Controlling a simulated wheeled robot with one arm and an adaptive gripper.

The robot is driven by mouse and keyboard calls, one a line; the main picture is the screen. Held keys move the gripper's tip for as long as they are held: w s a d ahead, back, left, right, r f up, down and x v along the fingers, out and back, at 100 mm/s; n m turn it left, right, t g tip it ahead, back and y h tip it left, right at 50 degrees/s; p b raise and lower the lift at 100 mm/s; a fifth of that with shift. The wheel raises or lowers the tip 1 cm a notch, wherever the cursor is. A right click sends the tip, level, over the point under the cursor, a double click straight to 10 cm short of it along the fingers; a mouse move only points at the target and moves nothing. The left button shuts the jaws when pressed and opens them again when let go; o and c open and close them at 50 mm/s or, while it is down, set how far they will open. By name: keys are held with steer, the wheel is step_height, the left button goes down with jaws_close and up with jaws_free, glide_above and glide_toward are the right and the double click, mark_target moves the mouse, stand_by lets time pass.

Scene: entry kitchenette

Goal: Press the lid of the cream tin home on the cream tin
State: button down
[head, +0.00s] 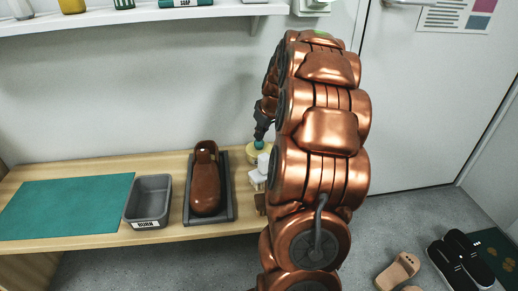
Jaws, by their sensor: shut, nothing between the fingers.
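The cream tin (255,155) is a pale yellow round shape near the right end of the wooden bench top, partly hidden by my arm and a white item. A small teal knob (259,145) shows on top of it. I cannot tell the lid's edge from the tin, nor whether the lid sits level. My gripper (260,138) is dark, shut and empty, and points down just above the teal knob. At this size I cannot tell whether its tips touch the knob.
Small white items (258,179) stand in front of the tin. A brown shoe (206,180) on a dark tray (227,212), a grey bin (149,198) and a teal mat (66,206) lie to the left. A white shelf (130,15) hangs above. Shoes (398,270) are on the floor.

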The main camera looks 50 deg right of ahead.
steer(key=shift+f, duration=0.35)
steer(key=shift+r+p, duration=1.4)
steer(key=shift+r, duration=1.65)
